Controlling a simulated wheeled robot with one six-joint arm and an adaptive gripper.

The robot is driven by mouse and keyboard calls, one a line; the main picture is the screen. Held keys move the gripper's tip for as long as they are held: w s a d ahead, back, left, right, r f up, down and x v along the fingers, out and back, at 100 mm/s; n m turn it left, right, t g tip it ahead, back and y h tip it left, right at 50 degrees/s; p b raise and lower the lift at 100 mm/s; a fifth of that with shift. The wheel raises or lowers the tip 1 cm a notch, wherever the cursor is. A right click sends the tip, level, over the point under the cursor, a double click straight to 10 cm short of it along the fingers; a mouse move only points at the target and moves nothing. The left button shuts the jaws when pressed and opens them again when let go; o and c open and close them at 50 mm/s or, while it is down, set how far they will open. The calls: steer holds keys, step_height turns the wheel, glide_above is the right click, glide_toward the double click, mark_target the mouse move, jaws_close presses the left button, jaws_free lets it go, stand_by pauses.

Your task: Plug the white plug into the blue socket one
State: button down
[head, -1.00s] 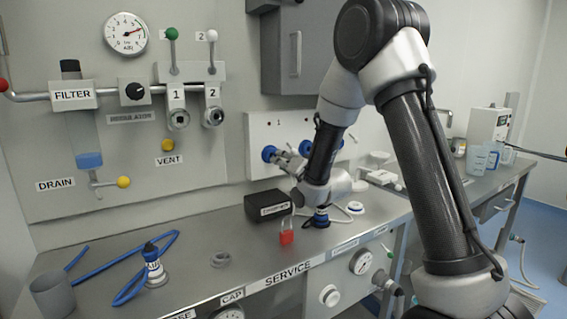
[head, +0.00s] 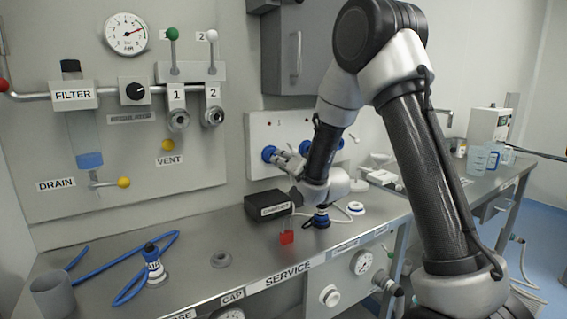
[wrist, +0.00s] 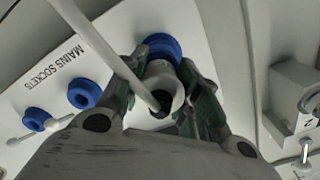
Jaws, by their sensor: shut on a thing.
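The white plug (wrist: 157,76) is between the fingers of my gripper (wrist: 160,100), which is shut on it. Its white cable (wrist: 105,48) runs from the plug's dark rear end toward the top left of the wrist view. Blue socket one (wrist: 164,46) is the ring directly beyond the plug. It is the leftmost socket in the head view (head: 269,154), with my gripper (head: 287,160) in front of it. The plug lines up closely with the ring. Its front is hidden, so I cannot tell how far it is inside.
Two more blue sockets, a middle one (wrist: 84,94) and an outer one (wrist: 36,118), share the white panel (head: 256,132). Valves one and two (head: 178,118) are on the wall at left.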

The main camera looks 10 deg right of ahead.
steer(key=shift+x, duration=1.4)
stand_by(0.4)
steer(key=c, duration=0.9)
jaws_free()
steer(key=shift+c, duration=0.2)
steer(key=v, duration=1.2)
steer(key=shift+r, duration=0.1)
steer(key=s+d+r+n+g+h, duration=0.2)
steer(key=s+d+g+h, duration=0.15)
steer(key=s+d, duration=0.45)
steer(key=s+d+r+n+g+h, duration=0.1)
steer(key=s+d+g+h, duration=0.3)
steer(key=s, duration=0.8)
steer(key=s+n+g+y, duration=0.2)
steer(key=s+g, duration=0.3)
steer(key=s, duration=1.1)
